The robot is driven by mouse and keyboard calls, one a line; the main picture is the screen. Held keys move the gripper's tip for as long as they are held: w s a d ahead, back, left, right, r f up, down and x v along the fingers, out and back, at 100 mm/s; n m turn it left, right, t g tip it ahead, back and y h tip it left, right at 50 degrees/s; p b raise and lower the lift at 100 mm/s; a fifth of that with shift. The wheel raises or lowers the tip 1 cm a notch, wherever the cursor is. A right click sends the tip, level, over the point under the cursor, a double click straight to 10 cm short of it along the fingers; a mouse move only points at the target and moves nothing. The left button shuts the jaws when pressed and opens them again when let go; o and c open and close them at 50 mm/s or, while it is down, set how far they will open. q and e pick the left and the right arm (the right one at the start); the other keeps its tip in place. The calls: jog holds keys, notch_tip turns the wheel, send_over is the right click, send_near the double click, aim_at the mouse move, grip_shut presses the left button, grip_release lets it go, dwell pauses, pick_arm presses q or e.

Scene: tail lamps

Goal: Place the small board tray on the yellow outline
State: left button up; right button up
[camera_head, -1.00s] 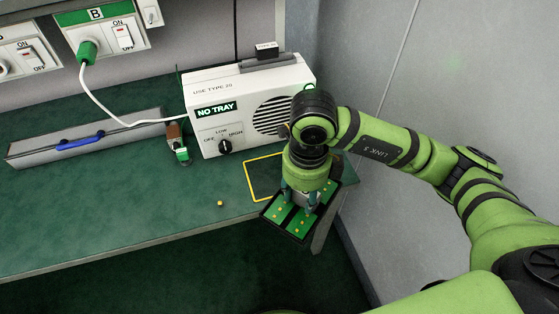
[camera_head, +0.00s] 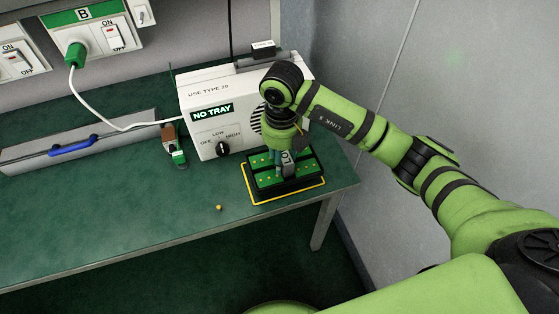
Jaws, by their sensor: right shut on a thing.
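The small board tray (camera_head: 309,173), a dark tray with green boards and yellow dots, is at the yellow outline (camera_head: 285,197) on the green table. The outline's front and side edges show around the tray; its back part is hidden. I cannot tell whether the tray touches the table. My right gripper (camera_head: 284,172) points down at the tray's middle and is shut on it. The fingertips are partly hidden by the gripper body. My left gripper is not in view.
A white machine (camera_head: 205,125) marked "NO TRAY" stands just behind the tray. A small brown and green object (camera_head: 175,146), a grey case (camera_head: 75,142) and a tiny yellow ball (camera_head: 219,208) are to the left. A grey wall is at right. The table's front left is mostly clear.

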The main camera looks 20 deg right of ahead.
jog(key=shift+w+f, duration=0.4)
jog(key=shift+w, duration=0.35)
notch_tip(320, 180, down, 4)
jog(key=shift+r+p, duration=0.1)
jog(key=shift+p, duration=0.45)
jog(key=shift+w, duration=0.1)
jog(key=shift+f, duration=0.25)
jog(key=shift+f, duration=0.15)
jog(key=o, duration=1.3)
